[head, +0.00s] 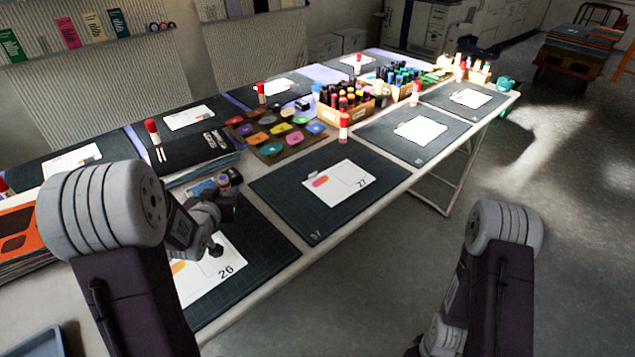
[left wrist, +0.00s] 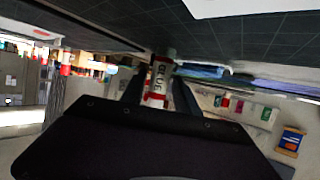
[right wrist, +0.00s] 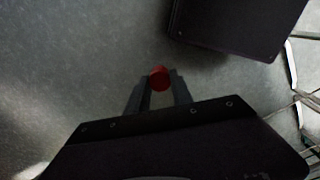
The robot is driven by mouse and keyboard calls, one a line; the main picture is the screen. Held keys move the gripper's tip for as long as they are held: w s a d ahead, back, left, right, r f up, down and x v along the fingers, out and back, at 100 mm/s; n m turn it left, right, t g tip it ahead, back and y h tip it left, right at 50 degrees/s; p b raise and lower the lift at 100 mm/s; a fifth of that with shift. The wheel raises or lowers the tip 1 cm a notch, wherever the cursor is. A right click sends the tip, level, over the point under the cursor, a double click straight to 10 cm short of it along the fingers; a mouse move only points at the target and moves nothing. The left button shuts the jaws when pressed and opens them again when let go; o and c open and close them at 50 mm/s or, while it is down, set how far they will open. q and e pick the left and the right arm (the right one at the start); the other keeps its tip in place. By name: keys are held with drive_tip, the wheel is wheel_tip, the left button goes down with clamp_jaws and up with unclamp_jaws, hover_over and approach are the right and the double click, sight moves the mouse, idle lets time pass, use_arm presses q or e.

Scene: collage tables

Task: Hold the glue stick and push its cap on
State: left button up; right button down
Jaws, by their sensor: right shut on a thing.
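The stick's other end looks greyish. My right gripper (right wrist: 159,84) is shut on a round red cap (right wrist: 159,76) in the right wrist view, above the grey floor. The cap and the stick are well apart.
Mats with white cards (head: 338,183) line the long table. Several other red-capped glue sticks (head: 343,127) stand on it. Open floor (head: 400,270) lies right of the table.

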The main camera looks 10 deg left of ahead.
sight(229, 187)
use_arm(q)
drive_tip(key=b+x, duration=0.1)
drive_tip(key=x, duration=0.3)
drive_tip(key=shift+w+f, duration=0.15)
drive_tip(key=shift+f, duration=0.05)
drive_tip(key=shift+w+a+f, duration=0.1)
drive_tip(key=shift+w, duration=0.3)
clamp_jaws()
